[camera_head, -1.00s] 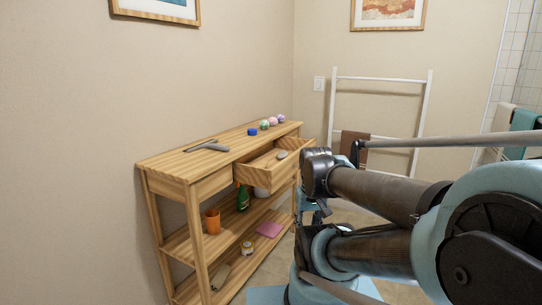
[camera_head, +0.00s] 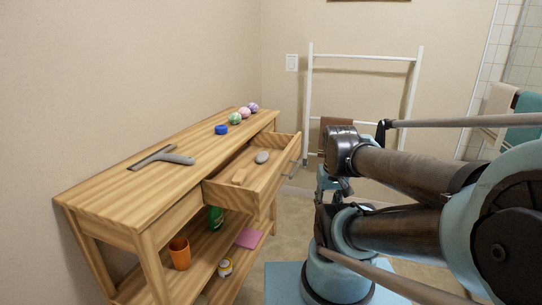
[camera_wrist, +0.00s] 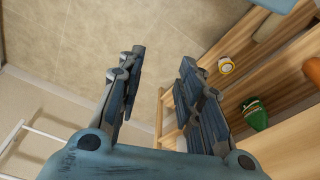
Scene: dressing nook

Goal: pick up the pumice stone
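The pumice stone appears to be the small grey oval (camera_head: 262,157) lying in the open drawer (camera_head: 285,167) of the wooden console table. I cannot make it out in the wrist view. My gripper (camera_wrist: 162,58) is open and empty in the wrist view, its two fingers apart with floor between them. In the head view my gripper is largely hidden by my own arm, which stands to the right of the drawer.
A small wooden item (camera_head: 240,176) lies near the stone. On the tabletop are a squeegee (camera_head: 165,158), a blue round item (camera_head: 221,129) and several coloured balls (camera_head: 244,113). The shelves hold an orange cup (camera_head: 180,253) and a green bottle (camera_wrist: 254,114). A white rack (camera_head: 310,100) stands behind.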

